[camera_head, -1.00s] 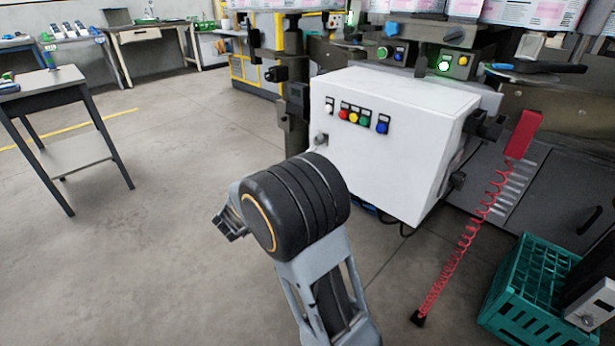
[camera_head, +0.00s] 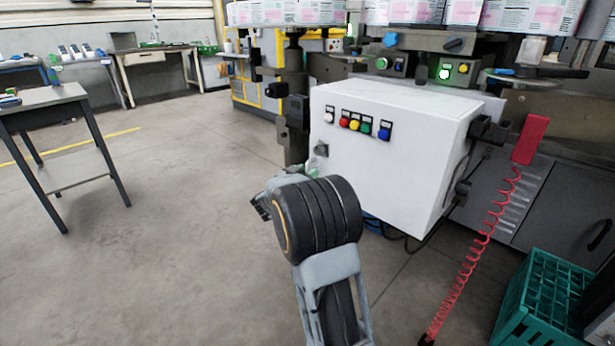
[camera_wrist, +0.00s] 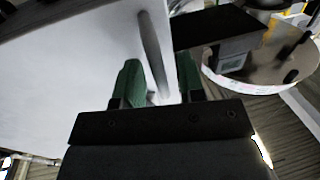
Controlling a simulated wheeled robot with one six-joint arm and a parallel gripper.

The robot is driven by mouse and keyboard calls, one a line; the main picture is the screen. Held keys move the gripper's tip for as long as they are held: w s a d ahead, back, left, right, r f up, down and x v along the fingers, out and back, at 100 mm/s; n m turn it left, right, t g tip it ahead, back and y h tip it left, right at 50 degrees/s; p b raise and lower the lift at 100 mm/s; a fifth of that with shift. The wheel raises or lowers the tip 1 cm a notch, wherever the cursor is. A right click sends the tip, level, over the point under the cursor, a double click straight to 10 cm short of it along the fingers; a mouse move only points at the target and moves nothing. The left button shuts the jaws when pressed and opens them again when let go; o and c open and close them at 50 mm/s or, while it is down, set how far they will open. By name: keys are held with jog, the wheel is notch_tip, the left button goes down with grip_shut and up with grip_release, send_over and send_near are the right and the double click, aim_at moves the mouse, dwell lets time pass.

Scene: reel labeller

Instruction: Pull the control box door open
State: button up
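The white control box (camera_head: 400,165) is mounted on the machine, with a row of coloured buttons on its front door. The door looks closed in the head view. A small grey handle (camera_head: 321,150) sits at the door's left edge. My gripper is mostly hidden behind my arm, just below the handle; a bit of green fingertip shows there. In the wrist view my gripper (camera_wrist: 158,85) has its two green fingers apart. A grey bar (camera_wrist: 152,50), apparently the handle, reaches between them beside the white door (camera_wrist: 70,75). I cannot see contact.
A teal crate (camera_head: 545,300) stands on the floor at the lower right. A red coiled cord (camera_head: 470,255) hangs from a red block right of the box. A grey table (camera_head: 60,140) stands at the left. The floor between table and box is clear.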

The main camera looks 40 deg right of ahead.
jog(key=shift+w+d, duration=0.1)
jog(key=shift+d, duration=0.1)
jog(key=shift+c, duration=0.3)
grip_shut()
